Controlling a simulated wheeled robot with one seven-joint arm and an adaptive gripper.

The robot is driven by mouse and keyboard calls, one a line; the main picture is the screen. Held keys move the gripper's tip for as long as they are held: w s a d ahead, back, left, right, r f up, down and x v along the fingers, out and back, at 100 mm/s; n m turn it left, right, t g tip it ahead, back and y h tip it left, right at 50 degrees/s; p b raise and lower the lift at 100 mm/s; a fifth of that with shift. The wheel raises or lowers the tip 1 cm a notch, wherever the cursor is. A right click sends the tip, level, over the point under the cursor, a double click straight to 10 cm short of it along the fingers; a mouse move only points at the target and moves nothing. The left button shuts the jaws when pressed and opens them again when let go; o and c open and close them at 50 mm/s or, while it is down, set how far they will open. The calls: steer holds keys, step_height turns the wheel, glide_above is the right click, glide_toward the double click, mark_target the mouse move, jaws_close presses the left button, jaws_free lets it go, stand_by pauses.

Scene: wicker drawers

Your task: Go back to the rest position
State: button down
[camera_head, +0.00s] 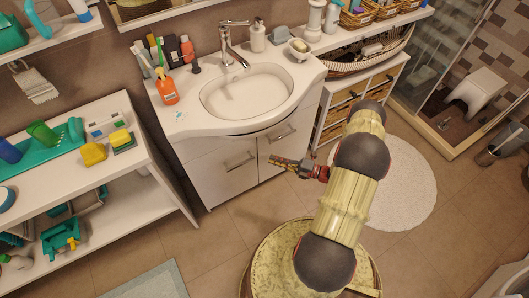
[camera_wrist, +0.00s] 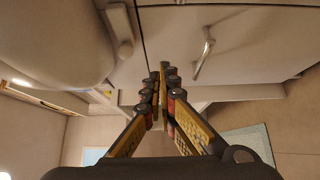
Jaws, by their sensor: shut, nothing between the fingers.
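My gripper (camera_head: 275,161) is in front of the white vanity cabinet (camera_head: 215,178), below the sink, with its fingers pointing left in the head view. In the wrist view my gripper (camera_wrist: 160,72) has its two fingers together, with nothing between them. A cabinet handle (camera_wrist: 203,55) shows just right of the fingertips in the wrist view. I cannot tell whether the fingertips touch the cabinet front. Both cabinet doors look closed in the head view.
A sink (camera_head: 248,92) tops the vanity. Wicker drawers (camera_head: 343,108) stand to its right, partly behind my arm. A white shelf (camera_head: 75,185) with cleaning items stands at left. A round white rug (camera_head: 412,190) lies on the floor. Open floor shows between shelf and my base.

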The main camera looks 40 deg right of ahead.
steer(key=shift+s+d, duration=0.15)
steer(key=s+a+f+n+g+y, duration=0.2)
steer(key=s+a+n+g, duration=0.3)
steer(key=s+a+n, duration=0.3)
steer(key=s+a+r+n+g, duration=0.1)
steer(key=s+r+n+g, duration=0.3)
steer(key=r+n+g, duration=0.65)
step_height(320, 180, up, 21)
steer(key=s+a+n+h, duration=0.25)
steer(key=n+h, duration=0.75)
steer(key=n, duration=1.1)
steer(key=s+a+r+n+t+h, duration=0.1)
steer(key=a+r+n+t, duration=0.2)
steer(key=r, duration=0.7)
steer(key=s+a+r+n+t+h, duration=0.1)
steer(key=a+r+n+t, duration=0.2)
steer(key=a+r, duration=0.4)
step_height(320, 180, up, 3)
steer(key=shift+s+f+n, duration=0.15)
steer(key=shift+s+n, duration=0.25)
steer(key=shift+n, duration=0.35)
